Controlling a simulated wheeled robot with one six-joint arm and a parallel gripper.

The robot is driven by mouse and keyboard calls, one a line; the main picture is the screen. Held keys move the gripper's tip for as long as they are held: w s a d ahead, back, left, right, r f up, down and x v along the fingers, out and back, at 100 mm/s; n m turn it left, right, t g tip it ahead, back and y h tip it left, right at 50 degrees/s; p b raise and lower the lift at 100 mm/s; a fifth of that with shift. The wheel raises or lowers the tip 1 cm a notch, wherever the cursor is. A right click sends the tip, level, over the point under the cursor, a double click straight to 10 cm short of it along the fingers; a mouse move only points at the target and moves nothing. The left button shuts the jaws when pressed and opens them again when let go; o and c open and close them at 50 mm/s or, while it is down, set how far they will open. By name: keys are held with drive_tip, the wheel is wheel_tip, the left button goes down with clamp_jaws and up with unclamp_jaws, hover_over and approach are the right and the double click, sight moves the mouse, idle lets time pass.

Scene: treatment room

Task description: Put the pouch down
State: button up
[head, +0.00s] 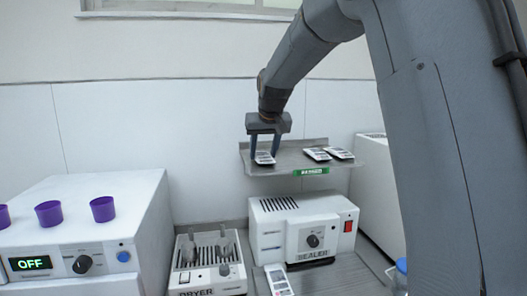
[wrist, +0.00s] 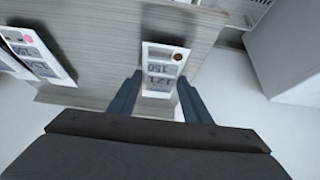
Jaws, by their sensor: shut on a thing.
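My gripper (head: 264,158) is shut on a white pouch (head: 265,158) at the left part of the grey wall shelf (head: 285,171). In the wrist view the pouch (wrist: 163,66) lies between the two fingertips (wrist: 160,90), with printed digits and a dark red dot on it, over the shelf surface (wrist: 110,70). I cannot tell whether the pouch touches the shelf. Two more pouches, one in the middle (head: 317,154) and one at the right (head: 341,153), lie on the shelf; pouches also show at the left of the wrist view (wrist: 38,52).
A white sealer (head: 275,236) stands below the shelf, with a dryer (head: 186,275) to its left and a pouch (head: 278,281) in front. A white machine (head: 130,215) reading OFF carries purple cups (head: 102,209). A white cabinet (head: 378,190) stands right of the shelf.

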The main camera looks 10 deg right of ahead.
drive_tip(key=shift+f, duration=0.1)
drive_tip(key=o, duration=1)
drive_tip(key=shift+o, duration=0.2)
drive_tip(key=b+v, duration=0.3)
drive_tip(key=v, duration=0.9)
drive_tip(key=shift+s+a, duration=0.1)
